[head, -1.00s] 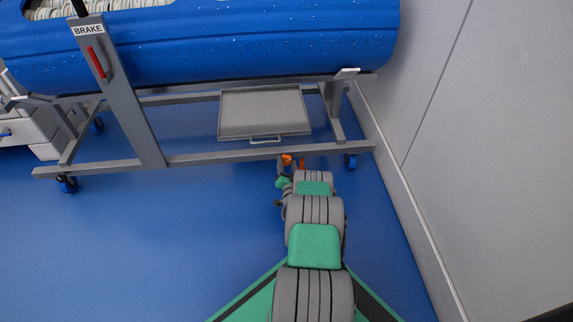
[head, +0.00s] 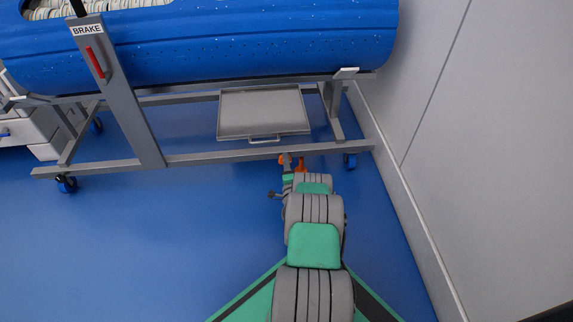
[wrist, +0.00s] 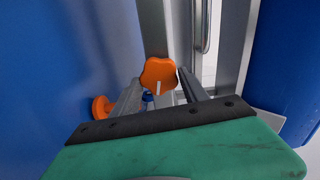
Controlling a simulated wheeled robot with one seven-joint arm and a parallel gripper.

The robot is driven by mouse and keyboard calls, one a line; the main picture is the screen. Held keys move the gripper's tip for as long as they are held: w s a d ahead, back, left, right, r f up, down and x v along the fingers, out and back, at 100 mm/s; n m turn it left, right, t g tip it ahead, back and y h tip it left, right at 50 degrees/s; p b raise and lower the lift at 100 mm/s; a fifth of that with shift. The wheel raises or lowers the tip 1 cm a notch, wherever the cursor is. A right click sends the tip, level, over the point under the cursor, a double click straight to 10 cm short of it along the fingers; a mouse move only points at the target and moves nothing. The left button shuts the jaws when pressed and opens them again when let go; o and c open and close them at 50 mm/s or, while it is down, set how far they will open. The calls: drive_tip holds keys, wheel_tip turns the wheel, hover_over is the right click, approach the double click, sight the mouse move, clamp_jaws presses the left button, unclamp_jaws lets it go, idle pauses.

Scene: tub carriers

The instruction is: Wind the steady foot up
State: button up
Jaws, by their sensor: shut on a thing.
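An orange lobed knob with a pale mark (wrist: 158,73) sits between my gripper's two fingers in the wrist view, in front of the grey lower rail. My gripper (wrist: 161,84) is shut on this knob. A second orange round part, likely the steady foot's pad (wrist: 102,107), shows to the left of the fingers against the blue floor; whether it touches the floor I cannot tell. In the head view my gripper (head: 286,165) is at the carrier's front rail, and small orange parts (head: 301,163) show beside it. The spindle is mostly hidden.
The grey carrier frame (head: 215,157) bears a blue tub (head: 250,42) and a grey tray with a handle (head: 264,112). A BRAKE post with a red lever (head: 95,62) stands left. The floor at left is clear.

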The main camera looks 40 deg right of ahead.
drive_tip(key=shift+m, duration=0.9)
drive_tip(key=o, duration=1.4)
